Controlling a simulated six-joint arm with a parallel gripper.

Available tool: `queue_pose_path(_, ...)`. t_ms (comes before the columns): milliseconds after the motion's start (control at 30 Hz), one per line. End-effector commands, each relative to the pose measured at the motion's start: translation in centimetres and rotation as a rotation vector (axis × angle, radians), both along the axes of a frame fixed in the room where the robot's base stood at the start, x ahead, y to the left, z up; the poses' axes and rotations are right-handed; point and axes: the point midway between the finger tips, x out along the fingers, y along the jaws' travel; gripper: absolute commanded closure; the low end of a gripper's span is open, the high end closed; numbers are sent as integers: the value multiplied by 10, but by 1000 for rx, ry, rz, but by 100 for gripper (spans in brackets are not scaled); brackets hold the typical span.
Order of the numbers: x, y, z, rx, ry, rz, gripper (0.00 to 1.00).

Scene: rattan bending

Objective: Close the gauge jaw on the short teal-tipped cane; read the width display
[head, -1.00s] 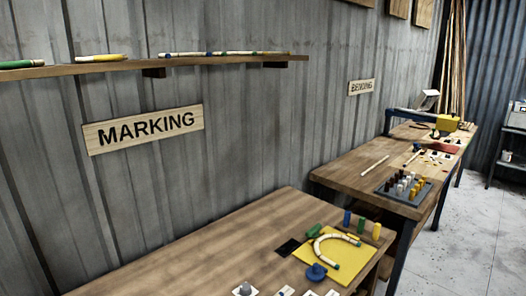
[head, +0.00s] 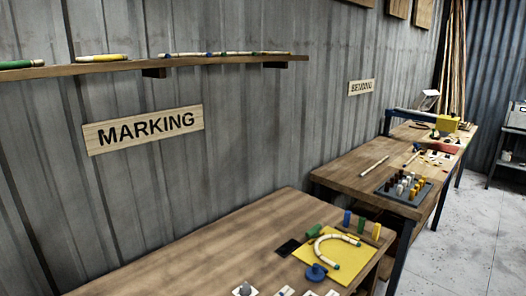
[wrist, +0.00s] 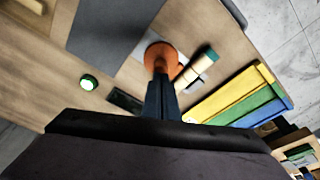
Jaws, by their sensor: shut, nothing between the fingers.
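In the wrist view, a short pale cane with a teal tip (wrist: 197,70) lies slanted on the bench. Beside it, on the left, is an orange round piece (wrist: 152,51) on a pale plate, probably part of the gauge. My gripper (wrist: 161,72) is shut and empty, with its fingertips over the orange piece; I cannot tell whether they touch it. A small dark block (wrist: 125,101) lies left of the fingers; no width reading is legible. The head view does not show my gripper.
In the wrist view, yellow, green and blue strips (wrist: 228,97) lie right of the cane, near the bench edge. A round green-and-white piece (wrist: 88,82) sits left. A grey mat (wrist: 112,28) lies beyond. The head view shows the marking bench (head: 205,248) and a bending bench (head: 345,172).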

Motion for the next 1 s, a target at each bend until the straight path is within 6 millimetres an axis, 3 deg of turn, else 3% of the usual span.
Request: queue_pose_path(1000,0,0,-11,0,0,0,100)
